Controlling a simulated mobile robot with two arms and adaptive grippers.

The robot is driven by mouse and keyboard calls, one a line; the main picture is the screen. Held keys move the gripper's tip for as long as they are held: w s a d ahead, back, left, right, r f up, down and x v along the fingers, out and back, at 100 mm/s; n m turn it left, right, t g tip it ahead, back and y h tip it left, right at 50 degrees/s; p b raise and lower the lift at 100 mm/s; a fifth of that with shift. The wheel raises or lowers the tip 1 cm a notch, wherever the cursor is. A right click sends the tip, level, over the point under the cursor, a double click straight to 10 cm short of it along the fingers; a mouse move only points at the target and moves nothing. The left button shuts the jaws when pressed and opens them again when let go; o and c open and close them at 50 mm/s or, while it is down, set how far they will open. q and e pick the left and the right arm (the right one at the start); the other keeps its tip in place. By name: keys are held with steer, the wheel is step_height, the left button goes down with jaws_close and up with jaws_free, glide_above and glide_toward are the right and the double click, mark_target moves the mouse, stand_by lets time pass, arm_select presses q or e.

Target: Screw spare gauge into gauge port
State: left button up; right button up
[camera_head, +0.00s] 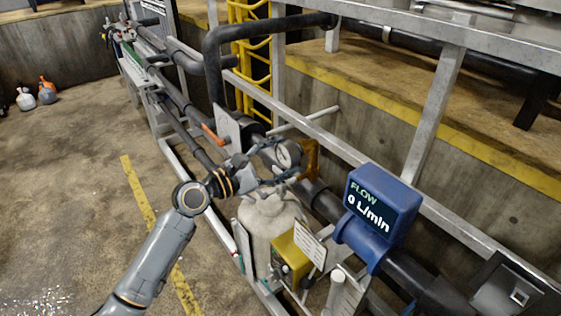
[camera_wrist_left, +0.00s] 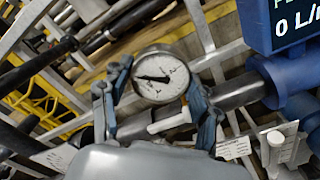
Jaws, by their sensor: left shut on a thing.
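A round gauge with a white dial (camera_head: 287,154) is held by my left gripper (camera_head: 277,162), beside the pipe run and above a pale tank. In the left wrist view the gauge (camera_wrist_left: 160,77) sits between the two blue-grey fingers of the left gripper (camera_wrist_left: 160,92), its dial facing the camera. A whitish stub (camera_wrist_left: 168,120) shows just below the gauge; I cannot tell whether the two touch. The gauge port cannot be made out for sure. My right gripper is not in view.
A blue flow meter (camera_head: 383,200) reading 0 L/min stands on the pipe at right. The pale tank (camera_head: 268,228) and a yellow box (camera_head: 291,252) are below the gripper. A metal rail (camera_head: 345,148) runs behind.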

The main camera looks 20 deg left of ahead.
arm_select(q)
steer(key=shift+m+b, duration=0.45)
steer(key=shift+m, duration=0.55)
steer(key=shift+r+m, duration=0.1)
steer(key=shift+m, duration=0.2)
steer(key=shift+m+b, duration=0.75)
steer(key=shift+m, duration=0.05)
steer(key=shift+m+b, duration=0.65)
steer(key=shift+m, duration=0.85)
steer(key=shift+r+m, duration=0.1)
steer(key=shift+m, duration=0.2)
